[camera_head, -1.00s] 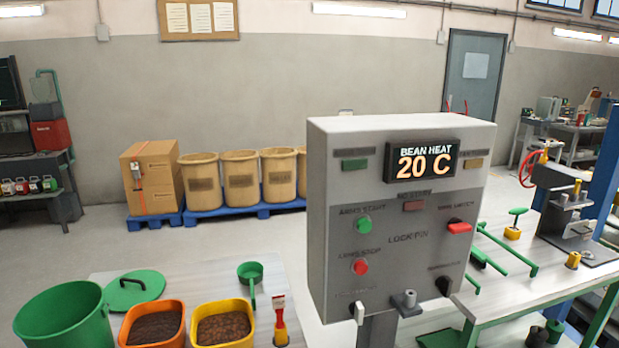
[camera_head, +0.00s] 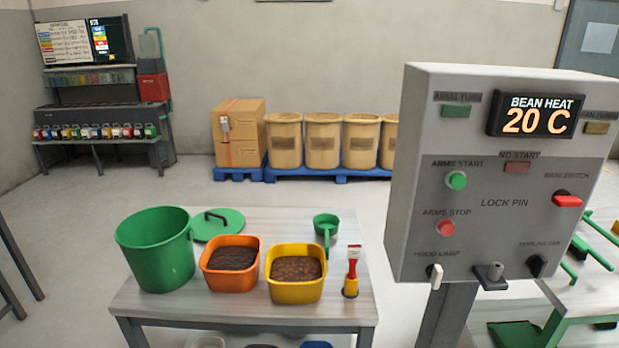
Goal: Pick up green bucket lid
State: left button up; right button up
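The green bucket stands upright and uncovered at the table's left. Neither of my grippers shows in the head view.
An orange bin (camera_head: 231,280) and a yellow bin (camera_head: 295,291) hold brown contents. A grey control panel (camera_head: 495,180) stands close on the right.

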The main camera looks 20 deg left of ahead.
aim_at(208, 224)
jog(key=u, duration=1.45)
jog(key=k, duration=0.5)
jog(key=k+z, duration=0.15)
jog(key=z, duration=1.9)
jog(key=j+z, duration=0.2)
jog(key=j, duration=2.35)
